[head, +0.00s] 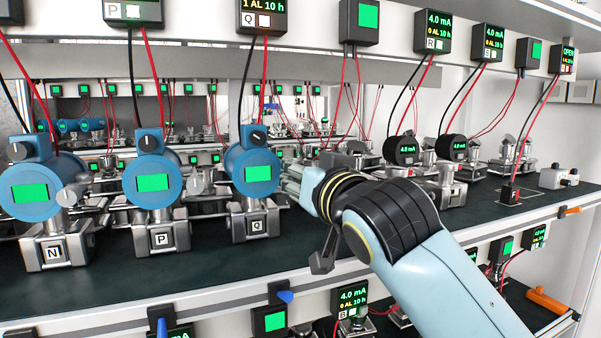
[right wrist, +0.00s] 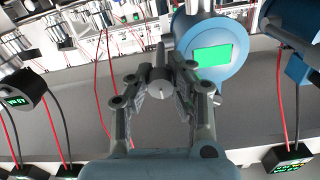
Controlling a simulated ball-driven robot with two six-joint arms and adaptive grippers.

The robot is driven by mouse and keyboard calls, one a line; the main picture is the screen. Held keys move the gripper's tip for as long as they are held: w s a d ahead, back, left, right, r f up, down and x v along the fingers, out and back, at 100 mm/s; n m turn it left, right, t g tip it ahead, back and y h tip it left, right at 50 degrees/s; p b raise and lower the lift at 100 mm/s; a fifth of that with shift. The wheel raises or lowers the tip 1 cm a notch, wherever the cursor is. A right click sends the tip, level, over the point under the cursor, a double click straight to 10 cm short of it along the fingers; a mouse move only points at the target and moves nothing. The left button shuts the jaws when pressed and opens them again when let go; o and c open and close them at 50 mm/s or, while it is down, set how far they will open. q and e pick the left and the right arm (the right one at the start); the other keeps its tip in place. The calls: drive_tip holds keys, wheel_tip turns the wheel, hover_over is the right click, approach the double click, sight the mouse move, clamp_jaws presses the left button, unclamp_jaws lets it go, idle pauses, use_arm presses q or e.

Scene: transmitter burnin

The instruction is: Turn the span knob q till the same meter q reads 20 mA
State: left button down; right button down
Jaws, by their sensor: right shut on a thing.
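Transmitter Q (head: 258,172) is a blue round housing with a green screen on a metal base marked Q. It also shows in the right wrist view (right wrist: 225,75). Meter Q (head: 261,18) hangs above it; its top line is cut off by the frame edge, and only "1 AL 10 h" and a white square show. In the right wrist view the grey span knob (right wrist: 160,76) at the housing's side sits between the fingers of my right gripper (right wrist: 158,92), which is shut on it. In the head view the gripper (head: 298,186) hides this knob. My left gripper is not in view.
Blue transmitters P (head: 152,181) and N (head: 30,192) stand to the left. Meters R (head: 433,32) and S (head: 487,43) read 4.0 mA at the right. Red and black wires hang from the meters. A lower shelf holds more meters.

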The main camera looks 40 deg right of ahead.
drive_tip(key=shift+r+n+p, duration=0.25)
drive_tip(key=shift+n+p, duration=0.65)
drive_tip(key=shift+p, duration=0.1)
drive_tip(key=shift+f+n+p, duration=0.1)
drive_tip(key=shift+n+p, duration=1.3)
drive_tip(key=shift+n, duration=0.3)
drive_tip(key=c, duration=1.5)
unclamp_jaws()
drive_tip(key=o, duration=0.4)
drive_tip(key=shift+d+f, duration=0.2)
drive_tip(key=shift+f, duration=0.1)
